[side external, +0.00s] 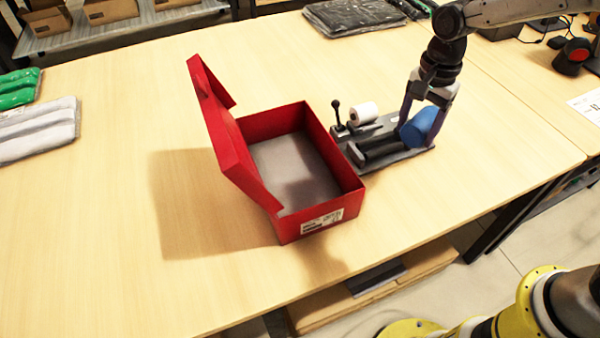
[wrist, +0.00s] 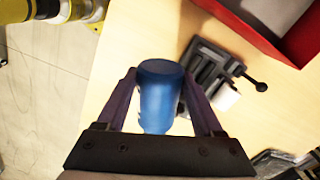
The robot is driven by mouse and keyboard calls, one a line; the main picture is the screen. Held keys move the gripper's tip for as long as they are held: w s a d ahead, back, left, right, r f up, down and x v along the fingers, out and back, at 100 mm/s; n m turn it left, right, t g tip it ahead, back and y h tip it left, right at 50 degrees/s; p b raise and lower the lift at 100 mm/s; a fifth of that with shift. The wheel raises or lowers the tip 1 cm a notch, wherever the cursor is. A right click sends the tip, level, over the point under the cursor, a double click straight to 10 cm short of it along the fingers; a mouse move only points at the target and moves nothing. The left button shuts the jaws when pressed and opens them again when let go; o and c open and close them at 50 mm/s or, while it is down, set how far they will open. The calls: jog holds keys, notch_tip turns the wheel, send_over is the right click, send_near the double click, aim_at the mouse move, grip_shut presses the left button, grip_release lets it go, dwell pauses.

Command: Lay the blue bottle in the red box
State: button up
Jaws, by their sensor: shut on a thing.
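The blue bottle (side external: 420,126) is between the fingers of my gripper (side external: 428,105), at the right end of a grey fixture in the side view. In the wrist view the blue bottle (wrist: 160,92) sits between the two dark fingers of my gripper (wrist: 160,85), which is shut on it. In the side view the bottle is tilted, and I cannot tell whether it touches the fixture. The red box (side external: 322,216) stands open to the left of the fixture, its lid raised on the left side. The box's grey floor looks empty. A corner of the red box (wrist: 262,35) shows in the wrist view.
The grey fixture (side external: 372,156) with a black lever and a white roll (side external: 363,112) stands close to the box's right side. Dark packages (side external: 350,14) lie at the back. Green and grey folded garments (side external: 38,128) lie at the left. The front of the table is clear.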

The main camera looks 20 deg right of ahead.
jog(key=w+a+f+n, duration=0.1)
jog(key=w+a+n, duration=0.2)
jog(key=a+n, duration=0.25)
jog(key=n+y, duration=0.1)
jog(key=n, duration=0.7)
send_over(326, 195)
jog(key=s+a, duration=0.1)
jog(key=s, duration=0.1)
notch_tip(326, 195, down, 5)
jog(key=f, duration=0.5)
jog(key=shift+s+a, duration=0.35)
jog(key=shift+f, duration=2.45)
jog(key=shift+f, duration=0.1)
jog(key=o, duration=1.1)
